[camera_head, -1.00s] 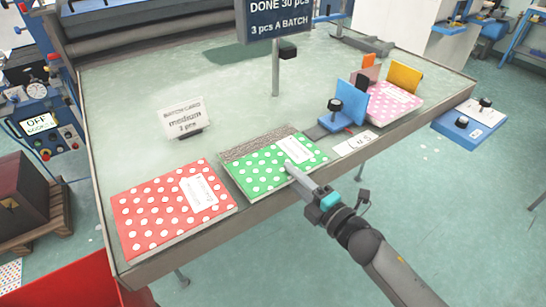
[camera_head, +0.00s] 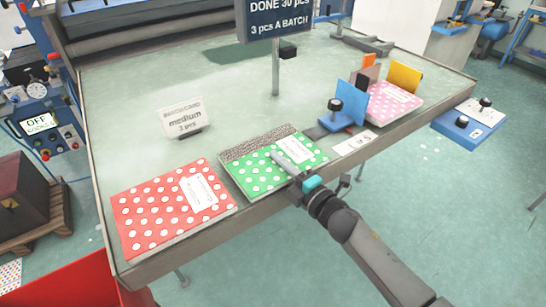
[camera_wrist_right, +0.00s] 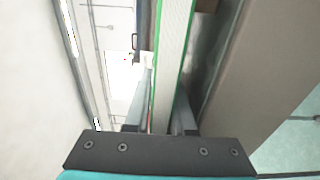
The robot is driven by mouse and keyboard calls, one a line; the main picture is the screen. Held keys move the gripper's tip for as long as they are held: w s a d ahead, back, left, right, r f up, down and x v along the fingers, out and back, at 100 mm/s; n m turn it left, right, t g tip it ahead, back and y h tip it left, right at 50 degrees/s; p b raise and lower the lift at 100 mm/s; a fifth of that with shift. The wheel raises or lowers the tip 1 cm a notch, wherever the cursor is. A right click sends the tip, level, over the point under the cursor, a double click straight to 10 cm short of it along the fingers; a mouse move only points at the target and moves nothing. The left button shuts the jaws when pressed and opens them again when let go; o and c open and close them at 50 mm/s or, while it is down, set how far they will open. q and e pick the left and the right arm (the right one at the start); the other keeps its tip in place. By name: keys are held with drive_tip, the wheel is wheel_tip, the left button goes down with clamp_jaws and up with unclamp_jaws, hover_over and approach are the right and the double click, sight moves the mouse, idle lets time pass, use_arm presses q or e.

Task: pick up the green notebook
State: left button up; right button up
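The green notebook (camera_head: 258,172) with white dots and a white label lies on the table near its front edge, between the red notebook and a blue block. My right gripper (camera_head: 278,157) reaches in from the front right, with one finger lying over the notebook's cover. In the right wrist view, the edge of the green notebook (camera_wrist_right: 172,75) stands between the two fingers, one on each side. The fingers look open around it; firm contact on both sides cannot be made out. My left gripper is not in view.
A red dotted notebook (camera_head: 160,215) lies at the left. A batch card (camera_head: 183,122) stands behind. Blue block (camera_head: 343,118) and pink notebook (camera_head: 394,103) are at the right. A sign (camera_head: 280,20) stands on a post. The table (camera_head: 225,80) is clear at the back.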

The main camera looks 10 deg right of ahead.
clamp_jaws()
idle(1.1)
